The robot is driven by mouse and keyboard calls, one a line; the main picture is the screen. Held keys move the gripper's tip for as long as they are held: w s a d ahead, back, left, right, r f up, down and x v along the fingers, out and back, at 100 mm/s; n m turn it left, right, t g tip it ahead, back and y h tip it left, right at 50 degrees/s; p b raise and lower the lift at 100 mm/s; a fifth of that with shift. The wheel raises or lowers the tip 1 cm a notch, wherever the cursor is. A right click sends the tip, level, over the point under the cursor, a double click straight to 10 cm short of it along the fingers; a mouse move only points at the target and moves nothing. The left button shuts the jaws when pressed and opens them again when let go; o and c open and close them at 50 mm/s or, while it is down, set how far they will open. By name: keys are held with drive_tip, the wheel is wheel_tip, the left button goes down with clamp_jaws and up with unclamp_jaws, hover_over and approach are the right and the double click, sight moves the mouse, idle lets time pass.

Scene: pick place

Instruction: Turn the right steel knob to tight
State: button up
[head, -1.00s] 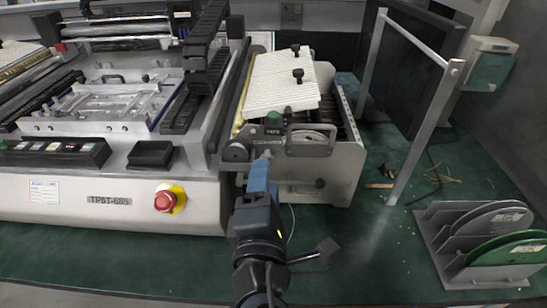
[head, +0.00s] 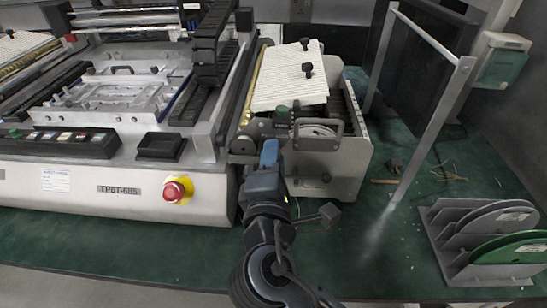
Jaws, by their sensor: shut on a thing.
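My gripper (head: 269,150), with blue fingers, reaches up to the front of the metal feeder unit (head: 345,165) at the right end of the white machine. It is shut on the steel knob there, which the fingers and wrist almost wholly hide. A dark round knob (head: 243,147) shows just left of the fingers. Another dark round knob (head: 325,178) sits lower right on the unit's front plate. How far the held knob is turned cannot be seen.
A red emergency button (head: 176,189) is on the machine's front panel. A grey handle (head: 318,142) juts from the feeder unit right of my gripper. A rack of discs (head: 480,240) stands at the right. The green bench is mostly clear between.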

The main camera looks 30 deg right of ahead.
clamp_jaws()
drive_tip(key=m+b, duration=0.2)
drive_tip(key=m, duration=0.1)
drive_tip(key=o, duration=0.6)
unclamp_jaws()
drive_tip(key=shift+a, duration=0.1)
